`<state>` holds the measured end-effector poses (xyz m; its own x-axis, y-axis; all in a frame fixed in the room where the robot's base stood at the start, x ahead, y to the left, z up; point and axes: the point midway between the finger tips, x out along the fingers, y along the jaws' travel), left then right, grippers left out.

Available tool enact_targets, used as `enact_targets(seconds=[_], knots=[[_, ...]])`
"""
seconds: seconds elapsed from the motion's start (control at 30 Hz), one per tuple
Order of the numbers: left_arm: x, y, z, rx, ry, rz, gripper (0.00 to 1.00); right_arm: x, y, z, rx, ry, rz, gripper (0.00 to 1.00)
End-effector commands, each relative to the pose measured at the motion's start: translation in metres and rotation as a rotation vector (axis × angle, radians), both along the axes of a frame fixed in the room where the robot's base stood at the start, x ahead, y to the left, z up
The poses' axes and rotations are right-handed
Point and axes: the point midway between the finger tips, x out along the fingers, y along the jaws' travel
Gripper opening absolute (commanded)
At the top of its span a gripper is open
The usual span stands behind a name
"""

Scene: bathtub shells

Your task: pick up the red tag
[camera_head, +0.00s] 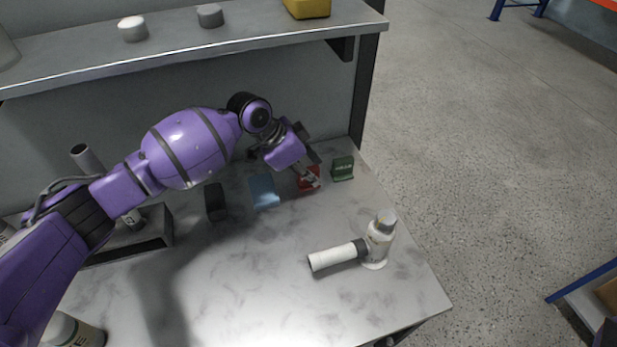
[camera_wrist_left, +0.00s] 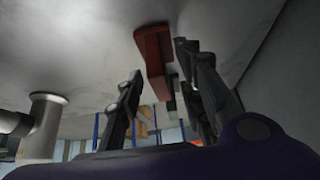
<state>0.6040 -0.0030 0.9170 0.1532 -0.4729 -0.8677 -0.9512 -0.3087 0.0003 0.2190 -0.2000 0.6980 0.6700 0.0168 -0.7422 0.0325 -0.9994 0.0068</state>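The red tag (camera_head: 303,184) stands on the marble-topped table, between the blue tag and the green tag. My left gripper (camera_head: 315,178) is right at it and covers part of it in the head view. In the left wrist view the red tag (camera_wrist_left: 154,58) shows ahead, between the lines of the two fingers and closer to the right-hand finger. The left gripper (camera_wrist_left: 160,62) is open, with a clear gap between its fingers. I cannot tell whether a finger touches the tag. My right gripper is in neither view.
A green tag (camera_head: 342,168) stands close on the right. A blue tag (camera_head: 264,191) and a black one (camera_head: 215,202) stand on the left. A white pipe fitting (camera_head: 378,240) is nearer the front. A shelf (camera_head: 180,45) overhangs the back. The table's front middle is clear.

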Motion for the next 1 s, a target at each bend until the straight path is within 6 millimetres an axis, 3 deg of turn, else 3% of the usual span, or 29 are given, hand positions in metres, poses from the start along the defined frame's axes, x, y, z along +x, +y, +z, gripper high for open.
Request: enact_targets(seconds=[0.17,0.43,0.83,1.0], knots=[[0.000,0.000,0.000,0.000,-0.001,0.000,0.34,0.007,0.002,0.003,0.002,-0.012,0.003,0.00],[0.000,0.000,0.001,0.000,-0.001,0.000,0.00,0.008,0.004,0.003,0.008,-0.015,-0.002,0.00],[0.001,0.000,0.003,-0.001,-0.001,0.000,0.00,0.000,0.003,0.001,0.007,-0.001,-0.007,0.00],[0.001,0.000,0.015,-0.002,-0.004,0.000,0.00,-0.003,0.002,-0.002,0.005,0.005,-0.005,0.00]])
